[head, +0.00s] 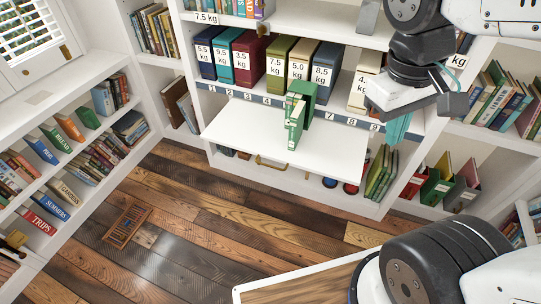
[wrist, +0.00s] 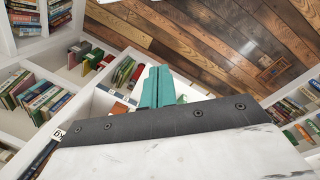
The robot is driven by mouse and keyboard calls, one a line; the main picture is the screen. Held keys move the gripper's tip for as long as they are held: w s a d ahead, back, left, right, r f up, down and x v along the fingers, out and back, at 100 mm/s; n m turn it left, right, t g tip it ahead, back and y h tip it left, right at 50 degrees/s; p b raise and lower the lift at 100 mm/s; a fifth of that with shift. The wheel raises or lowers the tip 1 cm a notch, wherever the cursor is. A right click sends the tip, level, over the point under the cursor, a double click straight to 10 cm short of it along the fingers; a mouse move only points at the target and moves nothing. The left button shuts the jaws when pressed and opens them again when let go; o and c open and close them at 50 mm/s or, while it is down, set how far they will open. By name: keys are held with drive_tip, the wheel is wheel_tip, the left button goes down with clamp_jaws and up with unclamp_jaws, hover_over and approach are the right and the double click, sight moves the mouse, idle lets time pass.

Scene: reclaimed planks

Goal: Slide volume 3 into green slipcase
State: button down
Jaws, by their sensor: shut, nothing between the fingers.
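The green slipcase (head: 309,91) stands upright on the white pull-out board in the head view. A slim green book (head: 295,127) with white label patches stands in front of it, in line with it and touching or partly inside; I cannot tell how deep. Its volume number is too small to read. My gripper (head: 397,130) is to the right of both, above the right end of the board, apart from them. Its teal fingers (wrist: 158,87) are shut together and empty in the wrist view. Neither slipcase nor book shows clearly there.
The white board (head: 245,128) has bare room left of the book. Behind it, a numbered shelf (head: 258,97) holds several large volumes with weight labels, including a maroon one (head: 247,60). Side bookcases flank the plank floor. A wooden grate (head: 126,223) lies on the floor.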

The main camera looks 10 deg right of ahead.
drive_tip(key=w+d+f+n+h, duration=0.2)
drive_tip(key=w+f+n+h, duration=0.45)
drive_tip(key=w, duration=0.45)
drive_tip(key=w+d+f+n+h, duration=0.2)
drive_tip(key=w+f+n+h, duration=0.4)
drive_tip(key=w, duration=0.5)
drive_tip(key=n+t+y, duration=0.2)
drive_tip(key=n+t, duration=1.2)
drive_tip(key=n, duration=0.2)
approach(292, 135)
drive_tip(key=shift+w+d+r, duration=0.2)
drive_tip(key=shift+w+d, duration=0.05)
drive_tip(key=shift+d, duration=0.1)
drive_tip(key=shift+y, duration=0.25)
drive_tip(key=shift+x, duration=2.9)
drive_tip(key=shift+w+d+f, duration=0.15)
drive_tip(key=shift+w+d, duration=0.05)
drive_tip(key=shift+w, duration=0.1)
drive_tip(key=shift+s, duration=0.1)
